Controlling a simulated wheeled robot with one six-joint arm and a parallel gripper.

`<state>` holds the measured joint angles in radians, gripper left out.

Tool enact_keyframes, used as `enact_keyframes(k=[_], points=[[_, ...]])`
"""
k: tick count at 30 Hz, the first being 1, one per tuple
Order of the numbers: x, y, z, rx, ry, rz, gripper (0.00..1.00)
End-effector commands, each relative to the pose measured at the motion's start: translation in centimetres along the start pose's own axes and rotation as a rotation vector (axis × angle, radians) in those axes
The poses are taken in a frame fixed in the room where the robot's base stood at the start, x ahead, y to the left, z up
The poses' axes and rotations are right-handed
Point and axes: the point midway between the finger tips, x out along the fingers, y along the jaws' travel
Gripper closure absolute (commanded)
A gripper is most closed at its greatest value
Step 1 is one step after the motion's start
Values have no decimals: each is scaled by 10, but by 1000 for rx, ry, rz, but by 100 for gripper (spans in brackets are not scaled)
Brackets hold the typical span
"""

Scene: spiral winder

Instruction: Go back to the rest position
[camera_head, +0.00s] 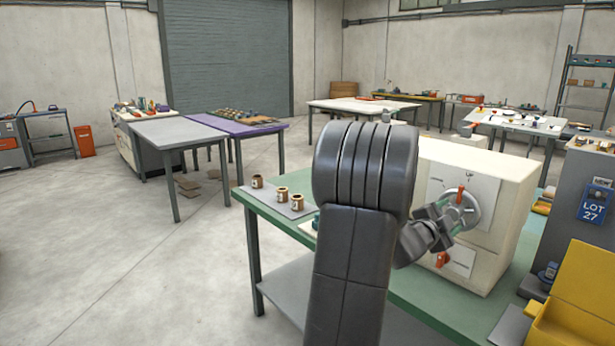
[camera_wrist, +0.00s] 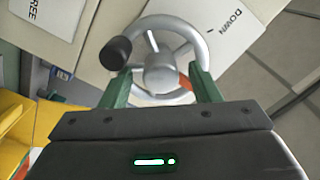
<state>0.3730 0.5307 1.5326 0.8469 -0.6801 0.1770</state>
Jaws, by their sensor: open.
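My gripper (camera_head: 447,217) is in front of the cream winder box (camera_head: 505,180) on the green-topped table. A silver handwheel (camera_wrist: 195,45) with a black knob (camera_wrist: 115,53) fills the middle of the wrist view. The handwheel also shows in the head view (camera_head: 470,203), partly hidden by my gripper. In the wrist view the two green fingers of my gripper (camera_wrist: 162,88) are apart, one on each side of the wheel's near rim. Nothing is gripped between them. I cannot tell whether a finger touches the wheel.
Several small brown spools (camera_head: 281,194) stand on a grey plate at the green table's (camera_head: 415,300) left end. A yellow bin (camera_head: 585,290) and a grey cabinet (camera_head: 570,215) with a blue lot sign are at the right. The floor (camera_head: 150,270) at the left is clear.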

Motion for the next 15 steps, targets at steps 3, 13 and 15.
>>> enact_keyframes(k=[3,13,15], points=[[0,1,0,89,2,-1,44],[0,-1,0,194,1,-1,44],[0,-1,0,195,0,0,44]])
